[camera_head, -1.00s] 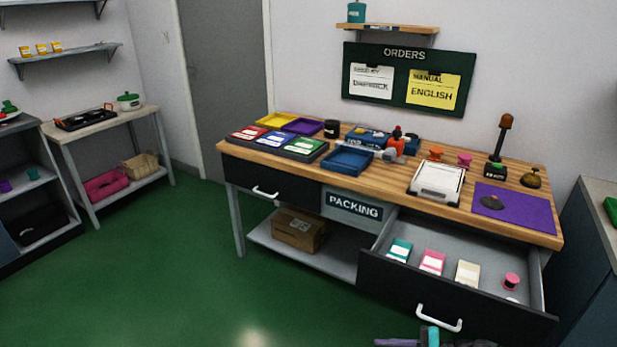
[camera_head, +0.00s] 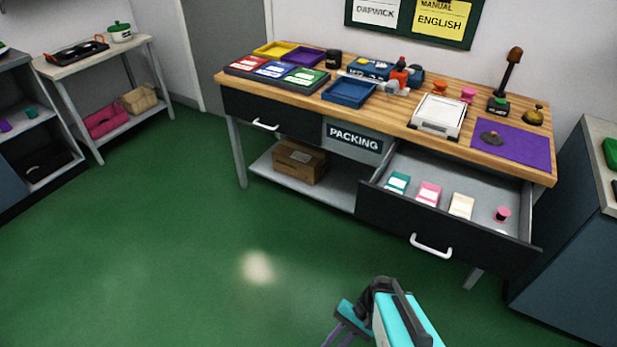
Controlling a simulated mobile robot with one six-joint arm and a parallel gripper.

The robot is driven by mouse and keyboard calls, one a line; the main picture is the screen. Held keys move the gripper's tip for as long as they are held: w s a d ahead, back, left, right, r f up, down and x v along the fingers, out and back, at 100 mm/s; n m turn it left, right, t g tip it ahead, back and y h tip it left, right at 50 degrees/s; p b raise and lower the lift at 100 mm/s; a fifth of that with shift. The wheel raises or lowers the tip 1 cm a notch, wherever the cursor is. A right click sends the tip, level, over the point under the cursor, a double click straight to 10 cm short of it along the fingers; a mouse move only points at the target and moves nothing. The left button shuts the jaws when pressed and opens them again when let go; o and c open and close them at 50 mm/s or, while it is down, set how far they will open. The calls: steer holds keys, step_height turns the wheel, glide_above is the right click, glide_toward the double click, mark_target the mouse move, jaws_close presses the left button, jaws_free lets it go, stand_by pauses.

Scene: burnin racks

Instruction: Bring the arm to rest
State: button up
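My arm shows at the bottom edge of the head view, in front of the packing table. A teal and dark link of mine rises there. My gripper (camera_head: 343,334), with purple parts, hangs at its left and points down toward the floor. The frame edge cuts it off, so I cannot tell how far its fingers are apart. Nothing is visibly held. The arm is apart from the open drawer (camera_head: 452,238), with green floor showing between them.
The packing table (camera_head: 395,117) holds trays, a clipboard and a purple mat. Its right drawer is pulled out, with several small boxes and a pink spool inside. A blue cabinet (camera_head: 565,250) stands at right. The green floor (camera_head: 170,250) is clear at left and centre.

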steer(key=s+d+f+n+h, duration=0.3)
steer(key=d+f+h, duration=0.3)
steer(key=d, duration=0.4)
steer(key=shift+s+f+n+h, duration=0.15)
steer(key=shift+s+n+h, duration=0.05)
steer(key=shift+n+h, duration=0.65)
steer(key=shift+d, duration=0.1)
stand_by(0.5)
